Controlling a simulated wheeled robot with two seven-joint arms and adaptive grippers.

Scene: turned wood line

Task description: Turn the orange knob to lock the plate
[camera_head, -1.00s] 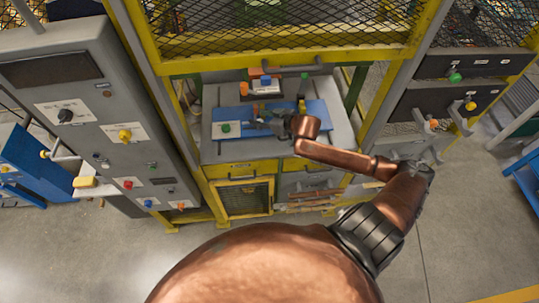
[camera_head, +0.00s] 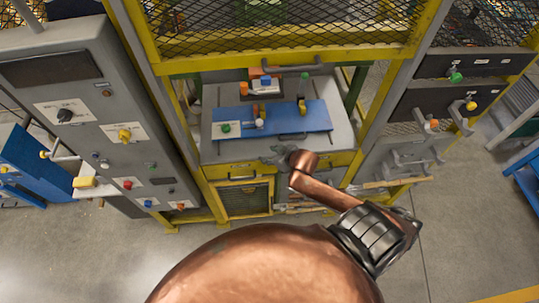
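The blue plate (camera_head: 310,118) lies flat on the grey bench top. A yellow piece (camera_head: 302,104) stands further right on the plate. My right gripper (camera_head: 272,159) is over the bench's front edge, apart from the plate and these pieces. Its fingers are too small to read. My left gripper is not in view.
A green button (camera_head: 226,127) sits on a white label at the plate's left. Yellow frame posts (camera_head: 150,75) flank the bench, and mesh (camera_head: 290,35) hangs above its back. A grey control cabinet (camera_head: 75,95) stands at left. The bench top's front strip is clear.

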